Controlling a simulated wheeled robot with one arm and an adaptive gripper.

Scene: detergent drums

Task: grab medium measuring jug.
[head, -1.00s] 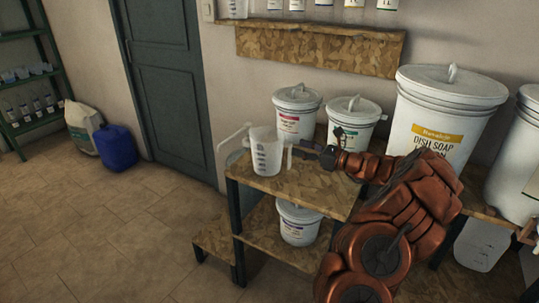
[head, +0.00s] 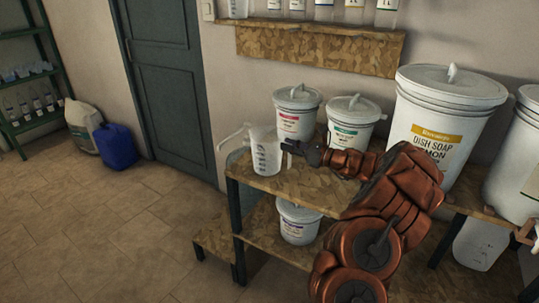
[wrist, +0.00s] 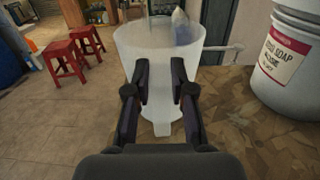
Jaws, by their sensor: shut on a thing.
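The measuring jug (head: 265,152) is translucent white with dark graduation marks and stands upright at the left end of the wooden bench top. My gripper (head: 291,146) reaches it from the right and is shut on its handle side. In the wrist view the jug (wrist: 160,42) fills the centre, and the dark fingers of my gripper (wrist: 160,85) lie on either side of its pale handle. The jug appears to rest on the bench. Its far side is hidden.
A white bent tube or handle (head: 233,135) sticks out behind the jug. Two lidded white drums (head: 297,122) (head: 350,135) stand behind on the bench (head: 285,183). A large dish soap drum (head: 440,125) is at right. Red stools (wrist: 62,58) stand far off on open floor.

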